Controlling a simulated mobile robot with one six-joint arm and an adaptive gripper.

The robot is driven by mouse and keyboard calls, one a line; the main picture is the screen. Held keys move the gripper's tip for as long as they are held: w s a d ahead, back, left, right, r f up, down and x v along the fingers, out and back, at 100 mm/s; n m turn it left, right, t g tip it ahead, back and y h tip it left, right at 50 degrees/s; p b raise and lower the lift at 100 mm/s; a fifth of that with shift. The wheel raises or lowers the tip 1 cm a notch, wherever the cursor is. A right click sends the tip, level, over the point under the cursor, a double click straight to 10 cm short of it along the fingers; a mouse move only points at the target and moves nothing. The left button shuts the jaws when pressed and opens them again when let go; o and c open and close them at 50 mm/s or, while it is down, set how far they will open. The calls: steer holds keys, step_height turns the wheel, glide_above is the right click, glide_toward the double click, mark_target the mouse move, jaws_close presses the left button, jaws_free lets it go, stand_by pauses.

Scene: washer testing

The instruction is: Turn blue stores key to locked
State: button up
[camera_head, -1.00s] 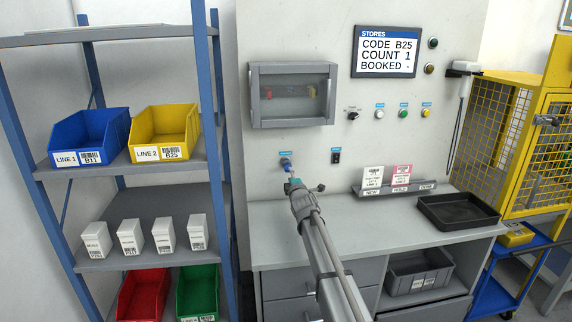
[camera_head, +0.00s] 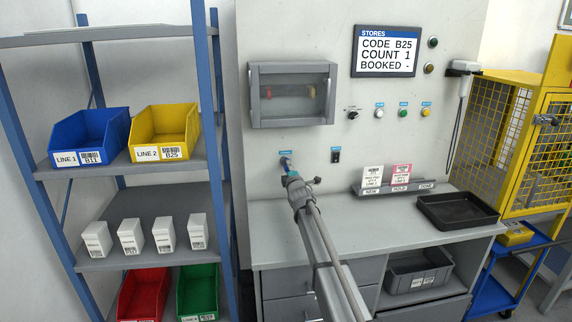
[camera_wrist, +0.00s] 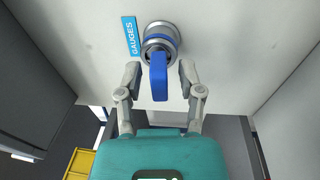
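A blue label reading GAUGES (camera_wrist: 132,38) is beside the lock. In the wrist view my gripper (camera_wrist: 160,72) is open, with one finger on each side of the key and a gap on both sides. In the head view the key (camera_head: 285,160) is small, low on the panel under a blue label, with my gripper (camera_head: 287,168) right in front of it. Any lock position marks are unreadable.
A glass-fronted cabinet (camera_head: 292,70) hangs above the lock. A black switch (camera_head: 336,156) is to its right. The STORES screen (camera_head: 386,50) reads CODE B25, COUNT 1, BOOKED -. The workbench (camera_head: 350,225) below holds a card rack (camera_head: 395,189) and black tray (camera_head: 458,225). Shelving with bins (camera_head: 90,137) stands left.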

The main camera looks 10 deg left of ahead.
jaws_close()
steer(key=shift+d+n, duration=0.1)
steer(key=shift+n, duration=1.9)
